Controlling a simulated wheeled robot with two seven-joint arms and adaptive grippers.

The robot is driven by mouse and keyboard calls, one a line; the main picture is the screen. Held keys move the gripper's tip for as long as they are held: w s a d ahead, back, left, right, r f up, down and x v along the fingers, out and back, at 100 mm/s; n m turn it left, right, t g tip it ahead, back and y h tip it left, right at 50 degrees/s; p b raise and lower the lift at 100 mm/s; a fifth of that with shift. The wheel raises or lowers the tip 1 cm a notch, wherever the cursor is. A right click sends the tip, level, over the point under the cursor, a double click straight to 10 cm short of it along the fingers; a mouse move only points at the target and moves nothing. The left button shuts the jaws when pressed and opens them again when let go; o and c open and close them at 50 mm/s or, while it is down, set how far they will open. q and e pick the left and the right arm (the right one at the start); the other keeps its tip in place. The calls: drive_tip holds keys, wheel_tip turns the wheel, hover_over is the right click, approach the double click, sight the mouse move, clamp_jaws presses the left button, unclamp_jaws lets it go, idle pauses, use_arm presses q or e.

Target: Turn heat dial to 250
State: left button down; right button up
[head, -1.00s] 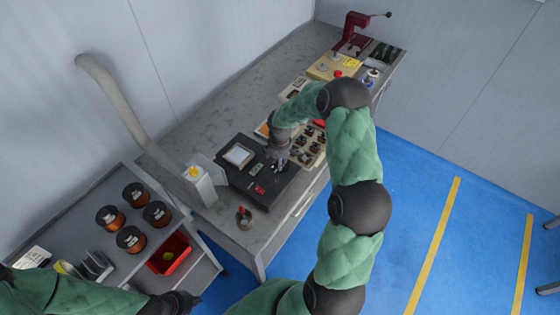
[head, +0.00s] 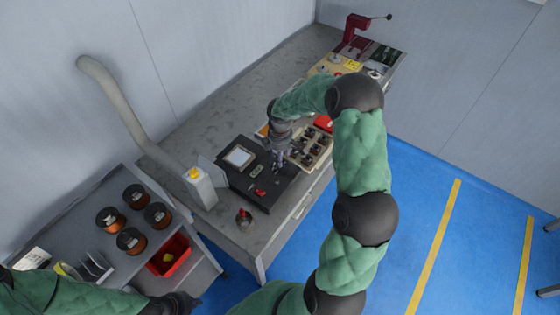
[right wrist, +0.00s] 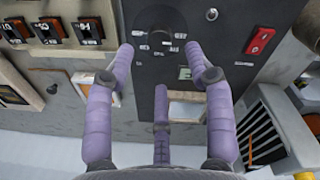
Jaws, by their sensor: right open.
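The black control box (head: 240,183) sits on the workbench. Its dial (right wrist: 158,40), with small white markings around it, shows in the right wrist view; I cannot read its setting. My right gripper (right wrist: 160,65) is open and empty, its fingers spread below and beside the dial, seemingly apart from it. In the head view the right gripper (head: 278,162) is over the right part of the box and hides the dial. My left gripper (head: 185,303) is low at the bottom edge, away from the box; its fingers are too small to tell.
A red switch (right wrist: 260,41) and a small display (right wrist: 186,73) are on the box. A parts tray (head: 318,150) stands close to its right. A white fume unit (head: 200,187) is at its left. Copper spools (head: 131,240) and a red bin (head: 170,256) sit on the lower-left shelf.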

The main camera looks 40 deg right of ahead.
wheel_tip(320, 180, up, 6)
drive_tip(key=shift+a+r, duration=0.15)
drive_tip(key=shift+r, duration=0.1)
drive_tip(key=shift+s, duration=0.1)
idle(0.4)
